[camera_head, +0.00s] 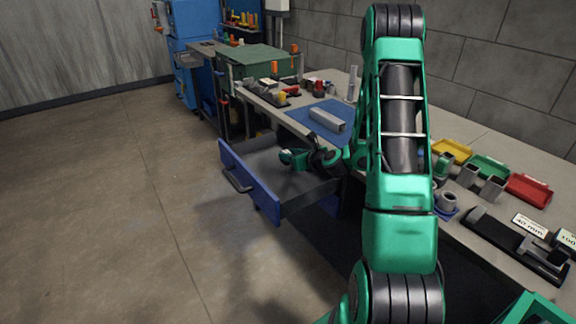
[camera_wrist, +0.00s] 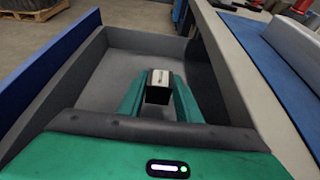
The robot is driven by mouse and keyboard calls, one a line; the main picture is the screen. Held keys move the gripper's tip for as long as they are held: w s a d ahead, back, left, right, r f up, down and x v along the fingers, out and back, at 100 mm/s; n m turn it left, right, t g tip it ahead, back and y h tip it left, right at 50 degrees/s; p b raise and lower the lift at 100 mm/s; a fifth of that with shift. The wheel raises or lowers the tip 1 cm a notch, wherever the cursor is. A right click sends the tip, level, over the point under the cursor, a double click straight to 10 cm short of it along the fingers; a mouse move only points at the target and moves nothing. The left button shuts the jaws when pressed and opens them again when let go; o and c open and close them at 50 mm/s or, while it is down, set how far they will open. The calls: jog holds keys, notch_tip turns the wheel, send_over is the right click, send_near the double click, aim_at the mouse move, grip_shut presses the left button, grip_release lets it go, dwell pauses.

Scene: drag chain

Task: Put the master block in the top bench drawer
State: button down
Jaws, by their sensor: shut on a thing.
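The top bench drawer (camera_head: 250,182) is pulled out from the bench, with a blue front and a grey inside. My gripper (camera_head: 290,157) is over the drawer's opening in the head view. In the wrist view its green fingers (camera_wrist: 159,92) are shut on a small block with a light metallic top and dark front, which I take as the master block (camera_wrist: 160,78). The block is seen against the drawer's grey floor (camera_wrist: 118,66); I cannot tell whether it touches the floor. In the head view the block is too small to make out.
A long silver bar (camera_head: 327,119) lies on a blue mat (camera_head: 305,121) on the bench, beside the drawer. Yellow, green and red trays (camera_head: 529,190) and gauges stand on the bench at right. The floor left of the drawer is clear.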

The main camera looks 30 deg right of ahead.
jog(key=shift+f, duration=1.9)
jog(key=c, duration=1.3)
grip_release()
jog(key=shift+f, duration=0.15)
jog(key=v, duration=1.2)
jog(key=shift+r, duration=0.2)
